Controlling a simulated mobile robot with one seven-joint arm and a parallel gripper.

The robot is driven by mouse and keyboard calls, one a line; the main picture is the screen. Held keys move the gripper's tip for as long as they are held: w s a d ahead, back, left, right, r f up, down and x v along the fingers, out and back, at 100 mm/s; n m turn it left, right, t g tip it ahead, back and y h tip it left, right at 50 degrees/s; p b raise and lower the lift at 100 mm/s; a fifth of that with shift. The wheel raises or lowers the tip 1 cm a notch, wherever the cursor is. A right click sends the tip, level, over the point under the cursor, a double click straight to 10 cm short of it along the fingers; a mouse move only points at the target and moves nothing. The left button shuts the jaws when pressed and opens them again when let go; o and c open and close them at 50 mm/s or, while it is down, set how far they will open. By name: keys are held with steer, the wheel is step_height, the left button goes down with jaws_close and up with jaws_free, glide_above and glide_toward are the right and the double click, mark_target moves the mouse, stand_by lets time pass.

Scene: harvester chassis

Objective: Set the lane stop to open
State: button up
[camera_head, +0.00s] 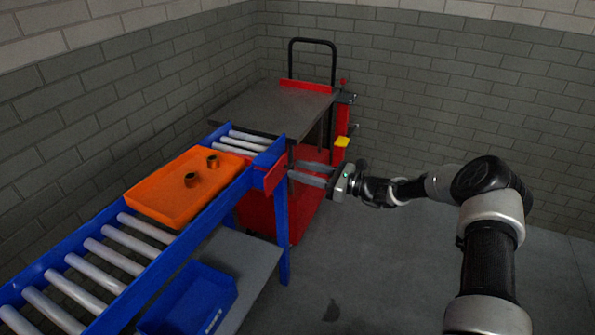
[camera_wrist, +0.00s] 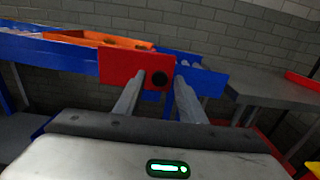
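The lane stop appears to be the red plate (camera_head: 269,178) on the side of the blue roller conveyor, near its far end. In the wrist view the red plate (camera_wrist: 120,66) carries a round black knob (camera_wrist: 159,79). My gripper (camera_head: 293,172) reaches in from the right, level with the plate. In the wrist view my gripper (camera_wrist: 159,82) is open, with one finger on each side of the knob. I cannot tell whether the fingertips touch the plate. The knob is hidden in the head view.
An orange tray (camera_head: 165,211) with two dark cylindrical parts (camera_head: 191,180) rests on the conveyor rollers (camera_head: 122,259). A red cart with a grey top (camera_head: 262,107) stands at the conveyor's far end. A blue bin (camera_head: 200,300) sits on the lower shelf. The floor to the right is clear.

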steer(key=shift+x, duration=0.85)
